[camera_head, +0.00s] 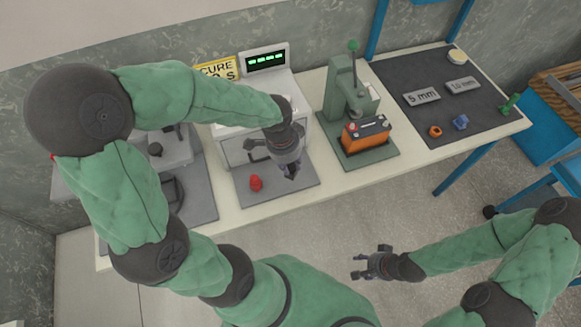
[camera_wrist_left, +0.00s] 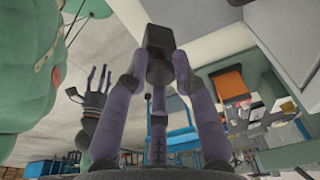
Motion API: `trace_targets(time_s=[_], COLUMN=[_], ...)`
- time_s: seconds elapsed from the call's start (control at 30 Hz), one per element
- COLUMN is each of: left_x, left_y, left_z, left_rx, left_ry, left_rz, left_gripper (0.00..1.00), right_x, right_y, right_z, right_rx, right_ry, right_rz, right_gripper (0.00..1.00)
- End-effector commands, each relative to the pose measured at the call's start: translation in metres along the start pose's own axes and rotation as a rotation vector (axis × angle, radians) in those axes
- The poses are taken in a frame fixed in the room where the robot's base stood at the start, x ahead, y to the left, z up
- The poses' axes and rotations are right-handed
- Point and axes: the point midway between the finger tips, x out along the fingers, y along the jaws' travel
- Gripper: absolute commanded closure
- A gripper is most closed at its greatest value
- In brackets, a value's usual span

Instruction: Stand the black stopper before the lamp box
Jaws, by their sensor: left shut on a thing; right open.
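My left gripper (camera_head: 290,172) is above the front of the grey mat before the white box. In the left wrist view its fingers (camera_wrist_left: 160,70) are shut on the black stopper (camera_wrist_left: 160,42), a dark blocky piece at the fingertips. In the head view the stopper is hard to make out against the dark fingers. The lamp box (camera_head: 240,150) is a white box with a green-lit display (camera_head: 265,61) at its back. My right gripper (camera_head: 365,264) is open and empty, over the floor in front of the table.
A red stopper (camera_head: 256,183) stands on the grey mat (camera_head: 300,188), left of my left gripper. A green press (camera_head: 343,95) with an orange battery (camera_head: 366,133) is to the right. A dark mat (camera_head: 455,115) at the far right holds small parts.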

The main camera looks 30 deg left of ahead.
Motion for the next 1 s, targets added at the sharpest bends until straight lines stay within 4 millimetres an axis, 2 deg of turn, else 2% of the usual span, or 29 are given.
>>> trace_targets(time_s=[0.03, 0.13, 0.23, 0.47, 0.7, 1.0], left_x=[0.015, 0.03, 0.041, 0.05, 0.083, 0.086], left_y=[-0.005, -0.017, -0.026, -0.035, -0.039, -0.039], left_z=[0.001, -0.001, -0.003, -0.005, -0.001, -0.002], left_rx=[-0.001, -0.001, 0.0, 0.0, 0.001, 0.0], left_ry=[-0.006, -0.005, -0.003, -0.002, -0.004, -0.001], left_rz=[0.006, 0.005, 0.003, 0.002, 0.004, 0.001], left_gripper=[1.0, 1.0, 1.0, 1.0, 1.0, 1.0], right_x=[0.006, 0.011, 0.015, 0.017, 0.033, 0.033], right_y=[0.002, 0.004, 0.005, 0.006, 0.012, 0.012], right_z=[0.0, 0.0, -0.001, -0.001, -0.001, -0.001], right_rx=[0.0, 0.0, 0.0, 0.0, 0.0, 0.0], right_ry=[0.0, 0.0, 0.0, 0.0, 0.0, 0.0], right_rz=[0.0, 0.0, 0.0, 0.0, 0.0, 0.0], right_gripper=[0.49, 0.49, 0.49, 0.49, 0.49, 0.49])
